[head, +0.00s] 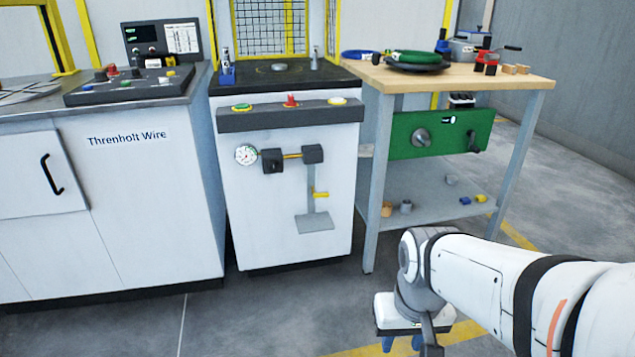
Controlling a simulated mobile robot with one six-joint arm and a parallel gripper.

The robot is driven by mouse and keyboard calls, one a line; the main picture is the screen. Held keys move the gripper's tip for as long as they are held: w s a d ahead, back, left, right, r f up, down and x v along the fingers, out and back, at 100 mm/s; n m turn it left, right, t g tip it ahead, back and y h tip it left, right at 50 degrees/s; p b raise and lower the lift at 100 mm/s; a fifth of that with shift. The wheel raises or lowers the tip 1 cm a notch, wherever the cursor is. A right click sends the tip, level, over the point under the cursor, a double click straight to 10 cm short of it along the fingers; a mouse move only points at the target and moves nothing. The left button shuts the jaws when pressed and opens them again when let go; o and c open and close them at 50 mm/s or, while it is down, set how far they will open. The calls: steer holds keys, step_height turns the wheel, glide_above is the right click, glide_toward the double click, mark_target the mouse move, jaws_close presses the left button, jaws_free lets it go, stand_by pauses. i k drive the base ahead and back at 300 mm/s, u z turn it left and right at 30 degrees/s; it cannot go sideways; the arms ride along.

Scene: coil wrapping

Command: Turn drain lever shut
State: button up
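The grey-white machine cabinet (285,210) stands in the middle of the head view. On its front, a grey vertical pipe (310,180) runs down to a small grey plate (314,223). A small yellow lever (320,194) sticks out to the right from this pipe, roughly level; it looks like the drain lever, but no label is readable. Another yellow piece (292,156) lies level between two black blocks, beside a round gauge (246,154). My gripper (402,344) hangs low at the bottom edge, pointing down, well right of and apart from the lever. Its blue fingers show a gap with nothing seen between them.
A wooden-topped workbench (460,77) with coils and tools stands right of the cabinet, its lower shelf (425,198) holding small parts. A green panel (441,134) hangs under its top. A counter (110,200) stands left. The floor before the cabinet is clear.

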mark_target(316, 196)
steer(key=z, duration=0.05)
steer(key=k, duration=0.45)
steer(key=u, duration=0.85)
steer(key=i, duration=1.5)
steer(key=u, duration=0.05)
